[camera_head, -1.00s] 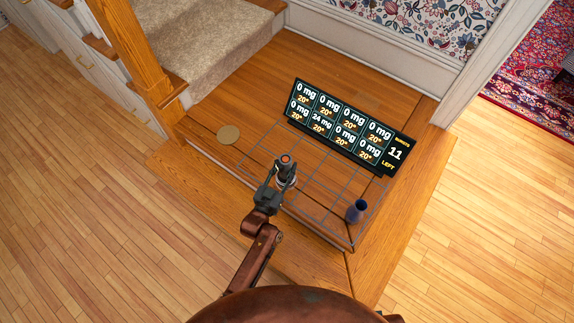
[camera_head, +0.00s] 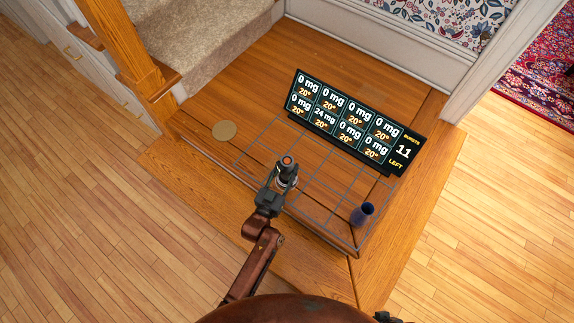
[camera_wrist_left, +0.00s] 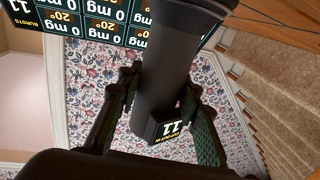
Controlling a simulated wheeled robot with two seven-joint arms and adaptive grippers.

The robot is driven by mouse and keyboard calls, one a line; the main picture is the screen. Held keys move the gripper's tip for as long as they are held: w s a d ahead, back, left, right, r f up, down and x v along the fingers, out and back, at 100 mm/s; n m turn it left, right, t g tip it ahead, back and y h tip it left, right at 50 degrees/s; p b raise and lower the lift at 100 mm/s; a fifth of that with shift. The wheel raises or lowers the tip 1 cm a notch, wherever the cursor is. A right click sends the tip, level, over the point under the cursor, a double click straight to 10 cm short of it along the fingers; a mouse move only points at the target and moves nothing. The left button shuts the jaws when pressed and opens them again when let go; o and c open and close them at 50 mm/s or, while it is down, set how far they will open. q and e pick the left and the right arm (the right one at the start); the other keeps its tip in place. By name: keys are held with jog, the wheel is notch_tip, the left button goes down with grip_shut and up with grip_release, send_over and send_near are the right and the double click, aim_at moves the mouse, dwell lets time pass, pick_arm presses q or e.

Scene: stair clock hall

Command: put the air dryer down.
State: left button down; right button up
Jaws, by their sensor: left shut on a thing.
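The air dryer (camera_head: 288,163) is a dark, slim cylinder with an orange-ringed end facing up in the head view. My left gripper (camera_head: 280,181) is shut on it and holds it over the front part of the wooden landing. In the left wrist view the dryer's dark barrel (camera_wrist_left: 165,65) stands between the two fingers (camera_wrist_left: 158,115), and a small label reading 11 shows at its near end. Whether its lower end touches the landing cannot be told.
A black display panel (camera_head: 350,120) with mg readings stands behind the gripper. A grid of thin lines (camera_head: 318,190) covers the landing in front of it. A small dark blue cup (camera_head: 362,214) is at the grid's right corner. A wooden newel post (camera_head: 125,50) stands at left.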

pick_arm(q)
jog(key=shift+r, duration=0.35)
pick_arm(e)
jog(key=shift+w+r, duration=0.1)
pick_arm(q)
jog(key=shift+f, duration=0.15)
pick_arm(e)
jog(key=shift+a, duration=0.1)
pick_arm(q)
jog(key=c, duration=1.4)
grip_release()
jog(key=shift+f, duration=0.2)
jog(key=shift+r, duration=0.1)
